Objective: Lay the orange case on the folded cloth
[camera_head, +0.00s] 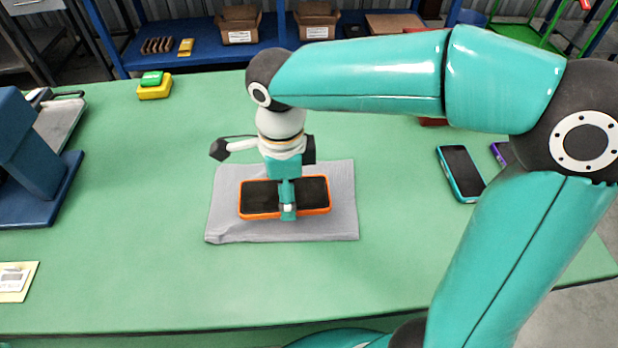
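The orange case (313,193) has a dark face and lies flat, face up, over the middle of the grey folded cloth (226,222). It appears to rest on the cloth. My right gripper (288,204) points down over the middle of the case. One finger shows against the case, reaching its near edge. The other finger is hidden, so I cannot tell whether the fingers are closed on the case or apart around it. My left gripper is out of view.
A teal phone-like case (461,173) lies at the right, with a purple item (501,153) beside it, partly behind my arm. A yellow and green block (154,87) sits far left. A blue stand (32,170) is at the left edge. The green table (140,240) is clear left of the cloth.

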